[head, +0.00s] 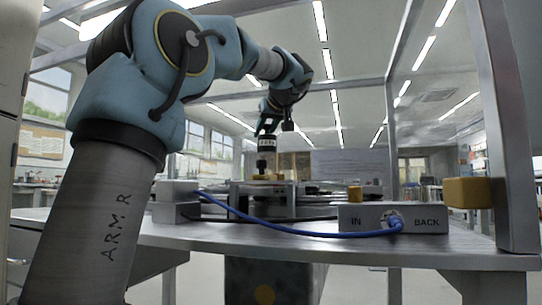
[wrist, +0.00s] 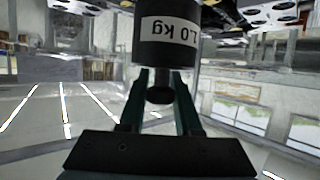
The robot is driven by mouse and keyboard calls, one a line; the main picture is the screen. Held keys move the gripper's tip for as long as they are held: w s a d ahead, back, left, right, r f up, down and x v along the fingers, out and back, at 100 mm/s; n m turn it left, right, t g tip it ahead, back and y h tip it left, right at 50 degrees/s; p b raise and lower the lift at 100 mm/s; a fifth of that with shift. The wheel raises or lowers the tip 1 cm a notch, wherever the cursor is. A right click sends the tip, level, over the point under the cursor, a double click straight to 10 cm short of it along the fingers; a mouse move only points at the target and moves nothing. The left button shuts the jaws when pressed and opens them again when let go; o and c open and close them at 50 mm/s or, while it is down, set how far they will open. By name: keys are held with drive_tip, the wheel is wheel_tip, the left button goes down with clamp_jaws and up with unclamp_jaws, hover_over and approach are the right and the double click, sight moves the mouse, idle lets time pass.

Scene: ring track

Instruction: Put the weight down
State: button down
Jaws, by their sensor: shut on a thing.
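The weight (head: 267,146) is a black cylinder with a white label band. In the wrist view the weight (wrist: 168,30) fills the top middle, its label reading "1.0 kg" upside down. My gripper (head: 267,127) is above it in the head view, its green fingers pointing down. In the wrist view my gripper (wrist: 160,88) has a finger on each side of the weight's dark knob and is shut on it. The weight looks upright over the apparatus (head: 270,187) on the table. I cannot tell whether its underside touches anything.
A grey box (head: 420,220) marked IN and BACK stands at front right, with a blue cable (head: 285,230) running left from it. Grey blocks (head: 176,212) stand left of the apparatus. A tan block (head: 468,192) sits by the right frame post (head: 508,150). Bare table (head: 190,233) shows in front.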

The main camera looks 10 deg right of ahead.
sight(266, 153)
drive_tip(key=shift+f+b, duration=1.85)
drive_tip(key=shift+f, duration=2.05)
drive_tip(key=shift+f, duration=0.15)
drive_tip(key=c, duration=0.6)
unclamp_jaws()
drive_tip(key=shift+f, duration=0.1)
drive_tip(key=shift+s+r, duration=0.15)
drive_tip(key=shift+r, duration=0.1)
drive_tip(key=p+v, duration=0.2)
drive_tip(key=v, duration=0.8)
drive_tip(key=shift+s+p, duration=0.25)
drive_tip(key=shift+p, duration=0.1)
drive_tip(key=shift+s+d+r, duration=0.15)
drive_tip(key=shift+s+r, duration=0.05)
drive_tip(key=shift+s, duration=0.3)
